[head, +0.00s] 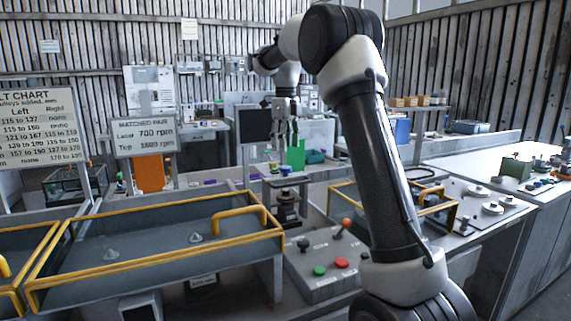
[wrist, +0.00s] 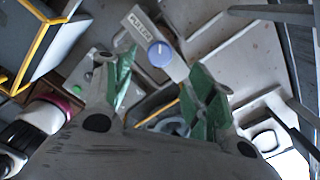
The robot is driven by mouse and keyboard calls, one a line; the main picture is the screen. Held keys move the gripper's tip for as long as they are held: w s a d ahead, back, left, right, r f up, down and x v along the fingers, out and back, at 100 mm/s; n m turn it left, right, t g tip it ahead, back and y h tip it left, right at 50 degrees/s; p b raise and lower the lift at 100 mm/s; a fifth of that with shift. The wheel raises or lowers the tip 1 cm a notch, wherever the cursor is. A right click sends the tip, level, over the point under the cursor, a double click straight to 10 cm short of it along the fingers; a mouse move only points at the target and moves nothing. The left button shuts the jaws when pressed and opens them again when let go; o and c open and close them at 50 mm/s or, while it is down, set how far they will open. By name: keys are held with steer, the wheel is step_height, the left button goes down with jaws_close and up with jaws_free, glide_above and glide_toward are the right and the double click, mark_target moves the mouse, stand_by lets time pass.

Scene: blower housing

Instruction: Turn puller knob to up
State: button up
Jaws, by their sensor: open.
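The puller knob (wrist: 159,53) is a round blue knob on a pale plate (wrist: 138,24) lettered PULLER in the wrist view. A small pale mark shows on the knob, but I cannot tell its setting clearly. In the head view a blue knob (head: 286,168) shows on top of a dark post device, below my gripper. My gripper (head: 284,143) points down above it, apart from it. In the wrist view my gripper (wrist: 163,76) is open and empty, its green-padded fingers spread wide, with the knob just beyond the fingertips and roughly between them.
A yellow-railed grey tray (head: 160,255) stands at the left. A control box (head: 325,272) with green and red buttons and an orange-topped lever is in front of the post. Another yellow-railed guard (head: 440,215) is at the right, partly behind my arm. A monitor (head: 254,124) stands behind.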

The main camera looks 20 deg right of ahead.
mark_target(286, 167)
step_height(286, 167, down, 7)
steer(key=shift+f, duration=0.1)
stand_by(0.3)
steer(key=c, duration=1)
